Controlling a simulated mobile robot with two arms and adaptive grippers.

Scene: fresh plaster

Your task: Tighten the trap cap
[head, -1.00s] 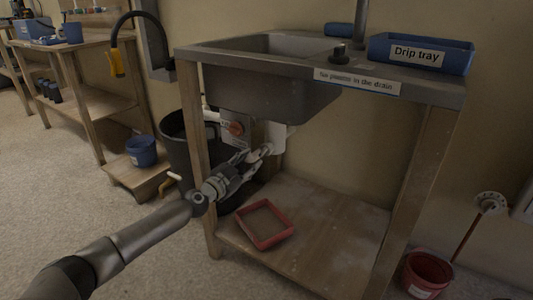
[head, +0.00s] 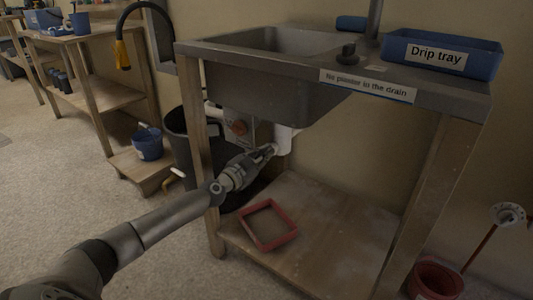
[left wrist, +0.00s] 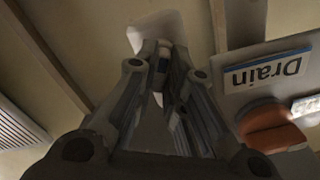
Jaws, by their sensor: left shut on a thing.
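The white drain trap (head: 285,138) hangs under the grey sink basin; its upper part shows, and it also shows in the left wrist view (left wrist: 158,28). My left gripper (head: 270,150) reaches under the sink from the left and its fingertips are at the trap's lower end. In the left wrist view my left gripper (left wrist: 162,62) has its fingers closed together on a small part at the trap, which I take as the trap cap. The fingers hide most of the cap, so its thread and seating cannot be told. My right gripper is not in view.
An orange-red knob (head: 239,127) sits beside the trap, near a "Drain" label (left wrist: 267,72). A black bin (head: 178,150) and the wooden legs stand close to my arm. The shelf's right side is clear.

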